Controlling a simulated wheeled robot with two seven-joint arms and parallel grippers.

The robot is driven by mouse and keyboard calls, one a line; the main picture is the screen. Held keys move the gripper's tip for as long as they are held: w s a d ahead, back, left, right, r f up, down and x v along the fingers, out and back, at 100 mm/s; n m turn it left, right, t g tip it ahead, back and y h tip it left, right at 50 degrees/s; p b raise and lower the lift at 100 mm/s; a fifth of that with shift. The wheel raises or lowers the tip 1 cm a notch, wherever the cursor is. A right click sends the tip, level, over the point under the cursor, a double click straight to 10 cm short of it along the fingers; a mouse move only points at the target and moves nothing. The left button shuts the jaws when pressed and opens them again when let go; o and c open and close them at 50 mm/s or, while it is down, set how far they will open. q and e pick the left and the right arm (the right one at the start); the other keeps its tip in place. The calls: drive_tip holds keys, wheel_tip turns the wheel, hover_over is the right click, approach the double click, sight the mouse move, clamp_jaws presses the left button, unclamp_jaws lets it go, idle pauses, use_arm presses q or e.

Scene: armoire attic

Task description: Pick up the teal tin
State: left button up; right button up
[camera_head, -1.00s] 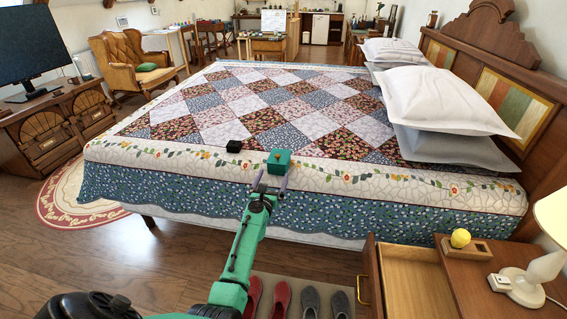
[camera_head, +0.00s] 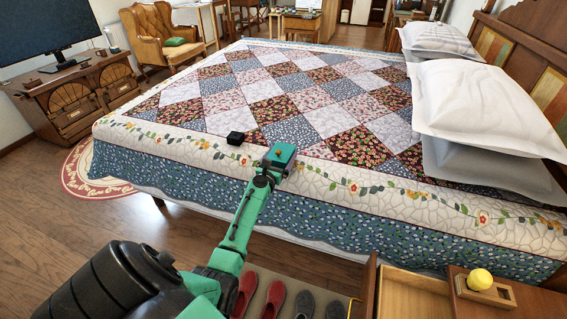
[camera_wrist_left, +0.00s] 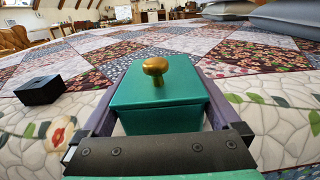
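The teal tin (camera_head: 282,152) is a square box with a brass knob on its lid. It stands upright on the near edge of the bed's quilt. In the left wrist view, the tin (camera_wrist_left: 158,92) sits between the two purple fingers of my left gripper (camera_wrist_left: 160,108). The fingers are apart, one along each side of it, with narrow gaps showing near the palm. Contact farther along the sides cannot be told. In the head view, my left gripper (camera_head: 279,163) reaches the tin from the near side. My right gripper is not in view.
A small black box (camera_head: 235,138) lies on the quilt left of the tin; it also shows in the left wrist view (camera_wrist_left: 52,89). White pillows (camera_head: 480,105) are at the right. A nightstand with an open drawer (camera_head: 410,295) and a yellow ball (camera_head: 480,279) is at the lower right.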

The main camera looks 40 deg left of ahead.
use_arm(q)
drive_tip(key=shift+s+r, duration=0.1)
drive_tip(key=shift+s, duration=0.05)
drive_tip(key=c, duration=1)
clamp_jaws()
drive_tip(key=shift+w, duration=0.2)
drive_tip(key=shift+s+r, duration=0.1)
drive_tip(key=shift+r+p, duration=0.35)
drive_tip(key=shift+p, duration=0.1)
wheel_tip(320, 180, up, 19)
drive_tip(key=p, duration=1.3)
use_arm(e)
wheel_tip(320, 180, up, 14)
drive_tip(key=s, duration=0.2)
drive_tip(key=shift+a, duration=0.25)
